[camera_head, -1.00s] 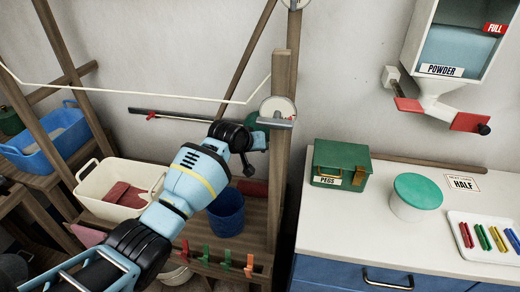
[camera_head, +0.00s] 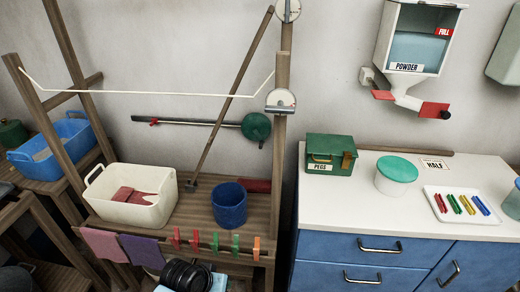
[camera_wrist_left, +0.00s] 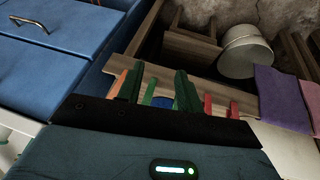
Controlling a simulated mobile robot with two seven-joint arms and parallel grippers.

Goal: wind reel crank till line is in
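A round pale disc (camera_head: 280,100), which looks like the reel, is mounted on the right wooden post with a short grey bar across its lower part. I cannot make out a separate crank handle. A white line (camera_head: 150,94) runs from the left post to the right post near this disc, sagging slightly. My left arm shows only at the bottom edge of the head view, well below the disc. In the left wrist view, the fingers of my left gripper (camera_wrist_left: 160,88) stand apart with nothing between them, in front of the peg rail. My right gripper is not in view.
A green round object (camera_head: 256,127) is on a wall bar beside the post. The bench holds a cream tub (camera_head: 103,193), a blue bucket (camera_head: 229,222) and a leaning stick (camera_head: 230,95). Several pegs (camera_head: 214,243) line its front edge. A white counter (camera_head: 340,215) stands right.

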